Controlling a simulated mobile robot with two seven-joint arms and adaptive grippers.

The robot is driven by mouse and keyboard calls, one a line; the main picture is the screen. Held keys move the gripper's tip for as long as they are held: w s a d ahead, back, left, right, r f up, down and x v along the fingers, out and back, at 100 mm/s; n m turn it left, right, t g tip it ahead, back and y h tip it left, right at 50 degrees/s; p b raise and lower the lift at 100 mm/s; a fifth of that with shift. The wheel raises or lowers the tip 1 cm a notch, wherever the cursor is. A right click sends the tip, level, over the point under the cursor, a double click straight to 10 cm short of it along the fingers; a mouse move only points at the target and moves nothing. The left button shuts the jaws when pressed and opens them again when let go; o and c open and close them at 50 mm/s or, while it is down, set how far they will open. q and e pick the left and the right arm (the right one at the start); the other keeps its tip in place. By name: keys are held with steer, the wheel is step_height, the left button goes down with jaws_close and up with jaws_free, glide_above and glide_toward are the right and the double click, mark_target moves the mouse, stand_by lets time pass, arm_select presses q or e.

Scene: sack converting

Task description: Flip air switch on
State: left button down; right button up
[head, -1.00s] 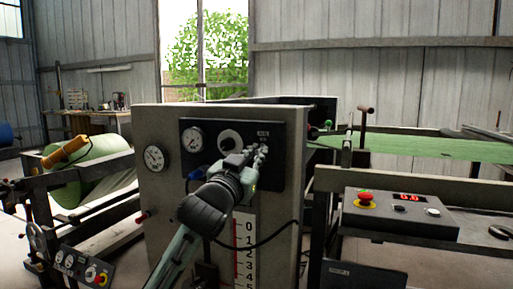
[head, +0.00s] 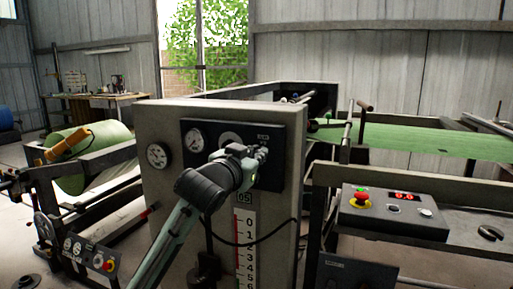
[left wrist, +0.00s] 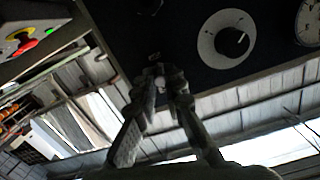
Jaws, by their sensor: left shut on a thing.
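The dark control panel (head: 188,158) is on the front of the grey machine cabinet (head: 150,120). My left gripper (head: 262,156) is at the panel's upper right, beside the round dial. In the left wrist view, my left gripper (left wrist: 163,82) has its fingertips close together around a small pale toggle, which I take to be the air switch (left wrist: 160,84). The fingers hide most of it, so its position cannot be told. The white dial (left wrist: 228,38) with a black knob is right of the fingers in that view. My right gripper is not in view.
A control box (head: 394,212) with a red button stands at the right. A green web (head: 430,139) runs behind.

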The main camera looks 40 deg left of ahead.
arm_select(q)
steer(key=shift+w+r+g+h, duration=0.1)
steer(key=shift+r+g+h, duration=0.2)
steer(key=shift+g, duration=0.55)
steer(key=shift+w+r+g+h, duration=0.1)
steer(key=shift+r+g, duration=0.25)
steer(key=shift+g, duration=0.5)
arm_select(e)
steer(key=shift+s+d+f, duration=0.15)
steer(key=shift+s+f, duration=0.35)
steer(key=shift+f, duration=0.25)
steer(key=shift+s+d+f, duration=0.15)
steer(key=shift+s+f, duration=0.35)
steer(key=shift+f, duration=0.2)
arm_select(q)
steer(key=c, duration=1.6)
jaws_free()
steer(key=v, duration=0.7)
steer(key=shift+s+r, duration=0.25)
steer(key=shift+s, duration=0.05)
